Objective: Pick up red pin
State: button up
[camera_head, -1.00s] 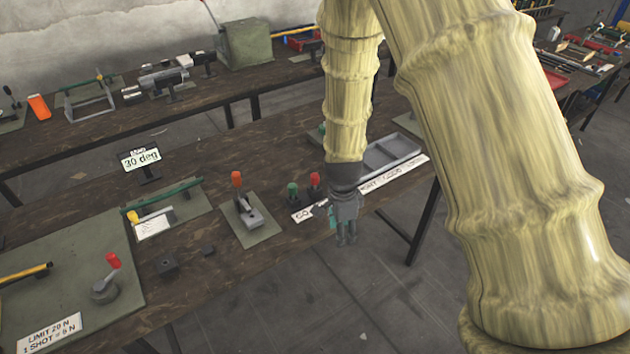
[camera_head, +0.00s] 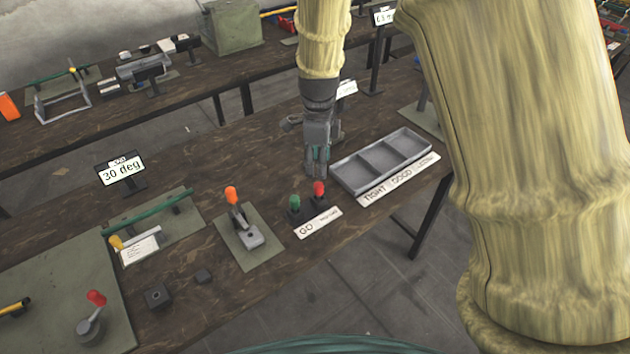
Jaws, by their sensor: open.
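The red pin (camera_head: 319,188) stands upright in a small dark holder on the table, just right of a green pin (camera_head: 295,202). A white label (camera_head: 318,222) lies in front of the two. My gripper (camera_head: 317,174) hangs down just above and behind the red pin. Its fingers look close to the pin's top, but I cannot tell whether they touch it. The gripper is open and holds nothing that I can see. The red pin's head shows clearly below the fingertips.
A grey three-compartment tray (camera_head: 338,177) stands just right of the pins, with a label along its front. A lever press with an orange knob (camera_head: 231,195) stands to the left. A 30 deg sign (camera_head: 122,171) stands further left. Bare tabletop lies behind the pins.

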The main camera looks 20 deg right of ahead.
aim_at(319, 185)
jog(key=shift+w+a+f, duration=0.1)
jog(key=shift+f, duration=0.65)
jog(key=f, duration=0.1)
jog(key=f+p, duration=0.1)
jog(key=f, duration=0.1)
jog(key=shift+d+f, duration=0.25)
jog(key=shift+s+f+p, duration=0.2)
jog(key=shift+f+p, duration=0.05)
jog(key=shift+p, duration=0.1)
jog(key=shift+w+d+f+p, duration=0.1)
jog(key=shift+w+f+p, duration=0.1)
jog(key=shift+f+p, duration=0.4)
jog(key=shift+w+f+p, duration=0.2)
jog(key=shift+f+p, duration=0.1)
jog(key=shift+f, duration=1.6)
jog(key=shift+c, duration=0.2)
grip_shut()
